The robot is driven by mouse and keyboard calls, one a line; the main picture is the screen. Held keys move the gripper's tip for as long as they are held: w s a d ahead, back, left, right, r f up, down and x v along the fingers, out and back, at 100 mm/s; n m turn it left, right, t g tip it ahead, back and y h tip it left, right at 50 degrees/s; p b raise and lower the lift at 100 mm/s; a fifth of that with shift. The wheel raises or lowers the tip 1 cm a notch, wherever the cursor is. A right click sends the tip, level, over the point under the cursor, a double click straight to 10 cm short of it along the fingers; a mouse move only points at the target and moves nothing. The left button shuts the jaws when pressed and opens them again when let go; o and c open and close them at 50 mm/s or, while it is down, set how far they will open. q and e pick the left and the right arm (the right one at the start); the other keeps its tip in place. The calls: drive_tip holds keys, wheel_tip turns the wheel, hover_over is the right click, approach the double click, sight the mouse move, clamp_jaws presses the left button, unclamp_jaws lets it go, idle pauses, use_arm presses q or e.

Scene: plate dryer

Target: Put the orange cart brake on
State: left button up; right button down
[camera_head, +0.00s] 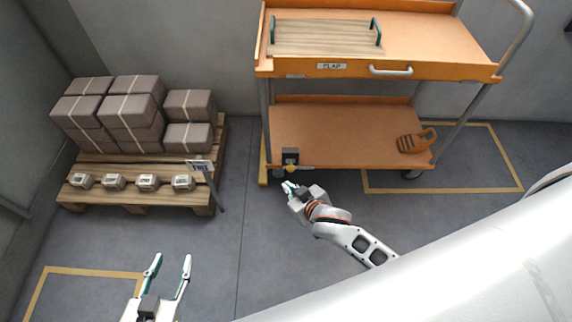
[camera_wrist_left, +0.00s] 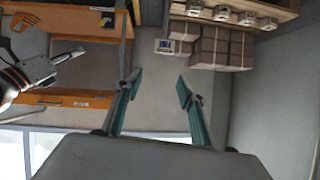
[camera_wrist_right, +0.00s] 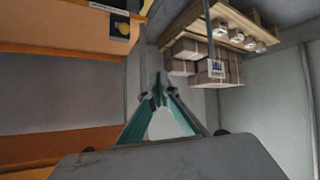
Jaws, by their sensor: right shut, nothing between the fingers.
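The orange cart (camera_head: 350,150) stands at the back right, with two shelves. At its lower front-left corner is a dark brake box (camera_head: 291,156) with a small yellow part (camera_head: 290,168) under it. In the right wrist view the dark box (camera_wrist_right: 98,25) and the yellow round part (camera_wrist_right: 123,27) show at the upper left. My right gripper (camera_head: 287,187) is shut and empty, just in front of and below the brake, apparently apart from it. Its closed fingers (camera_wrist_right: 158,92) show in the right wrist view. My left gripper (camera_head: 170,263) is open and empty over the floor at lower left, far from the cart.
A wooden pallet (camera_head: 140,198) with brown boxes (camera_head: 122,115) and small weights stands at the left. A small sign (camera_head: 200,166) on a post stands between pallet and cart.

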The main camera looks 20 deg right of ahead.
drive_tip(key=h+b, duration=0.2)
drive_tip(key=b, duration=0.4)
approach(288, 166)
drive_tip(key=s+a+r, duration=0.2)
drive_tip(key=a+r, duration=0.2)
drive_tip(key=r, duration=0.1)
use_arm(q)
drive_tip(key=shift+g, duration=0.4)
drive_tip(key=f, duration=0.1)
drive_tip(key=s+d+f+b, duration=0.1)
drive_tip(key=f, duration=0.1)
drive_tip(key=f+b, duration=0.1)
drive_tip(key=f, duration=0.1)
drive_tip(key=shift+s+d+f, duration=0.15)
drive_tip(key=shift+f, duration=0.1)
use_arm(e)
drive_tip(key=shift+m+t+h, duration=0.3)
drive_tip(key=shift+m+h, duration=0.4)
drive_tip(key=w, duration=0.1)
drive_tip(key=w+d, duration=0.1)
drive_tip(key=w, duration=0.1)
drive_tip(key=w+d+f, duration=0.1)
drive_tip(key=w, duration=0.1)
drive_tip(key=shift+d+f, duration=0.1)
drive_tip(key=shift+w+f, duration=0.1)
drive_tip(key=shift+f, duration=0.05)
